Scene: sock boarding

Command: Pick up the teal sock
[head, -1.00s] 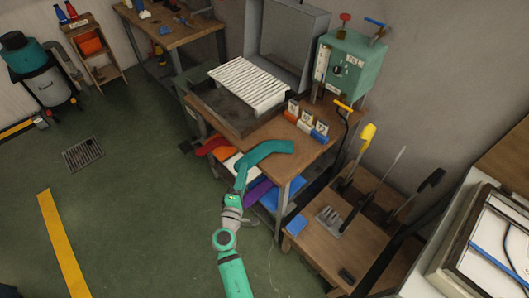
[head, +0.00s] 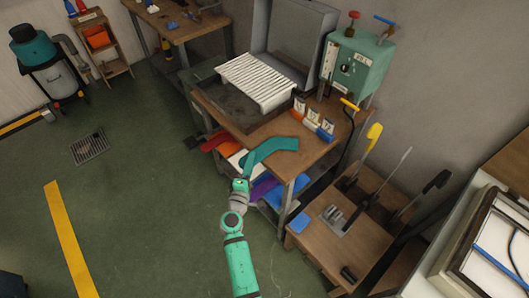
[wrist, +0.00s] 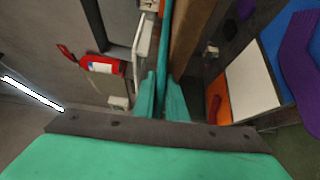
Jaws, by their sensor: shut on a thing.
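The teal sock (head: 272,149) lies along the front edge of the wooden worktable (head: 222,112). Its bent end rests on the top and its near end reaches out to my gripper (head: 245,174). In the wrist view, the sock (wrist: 166,38) shows as a thin, edge-on teal strip running between the two teal fingers. My gripper (wrist: 162,97) is shut on it. I cannot tell how much of the sock rests on the table.
A white ribbed rack (head: 257,82) and numbered holders (head: 312,117) stand on the worktable, with a green machine (head: 352,63) behind. Red, orange and purple socks (head: 264,187) lie on the shelf below. A low wooden table (head: 330,240) is at right.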

